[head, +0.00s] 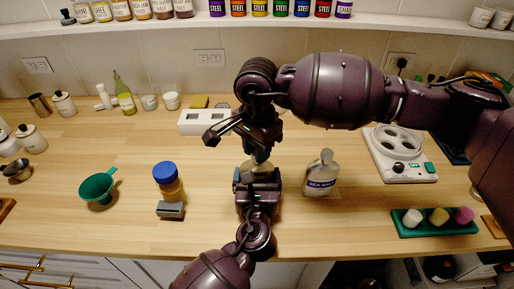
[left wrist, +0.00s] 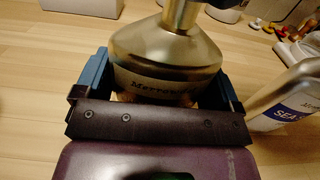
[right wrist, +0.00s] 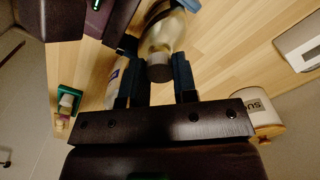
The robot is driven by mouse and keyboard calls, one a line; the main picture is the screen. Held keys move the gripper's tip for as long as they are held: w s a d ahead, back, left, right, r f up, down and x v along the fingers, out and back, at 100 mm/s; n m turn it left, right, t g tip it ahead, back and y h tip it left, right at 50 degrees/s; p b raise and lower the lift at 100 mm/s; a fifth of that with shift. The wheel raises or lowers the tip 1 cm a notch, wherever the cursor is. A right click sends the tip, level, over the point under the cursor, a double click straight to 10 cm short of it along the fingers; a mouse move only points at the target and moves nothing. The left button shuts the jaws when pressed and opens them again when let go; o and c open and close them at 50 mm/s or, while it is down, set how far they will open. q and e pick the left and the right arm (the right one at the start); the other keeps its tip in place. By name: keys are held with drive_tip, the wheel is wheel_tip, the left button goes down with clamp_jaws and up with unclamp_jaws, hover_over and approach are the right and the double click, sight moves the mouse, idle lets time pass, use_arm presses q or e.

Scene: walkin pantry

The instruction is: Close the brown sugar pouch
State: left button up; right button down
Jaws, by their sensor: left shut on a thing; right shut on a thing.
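A shiny gold-brown pouch (left wrist: 165,55) with a sloping shoulder, narrow neck and a label starting "Merrow" stands in my left gripper (left wrist: 160,78), whose fingers are shut on its sides. In the head view the pouch (head: 259,158) is mostly hidden between my grippers. My left gripper (head: 258,180) is below it and my right gripper (head: 262,146) is above it. In the right wrist view a dark brown cap (right wrist: 159,72) lies between the fingers of my right gripper (right wrist: 163,82), at the pouch neck. I cannot tell whether the cap is seated.
A sea salt pouch (head: 321,174) stands close on the right. A blue-lidded jar (head: 168,182), a grey block (head: 171,210) and a green funnel (head: 97,188) are left. A green tray (head: 435,231) and a white appliance (head: 400,155) are right. Clear counter lies between the funnel and jar.

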drive_tip(key=m, duration=0.3)
drive_tip(key=shift+m, duration=0.3)
drive_tip(key=m, duration=0.4)
drive_tip(key=shift+m, duration=0.4)
drive_tip(key=c, duration=0.8)
unclamp_jaws()
wheel_tip(320, 180, up, 12)
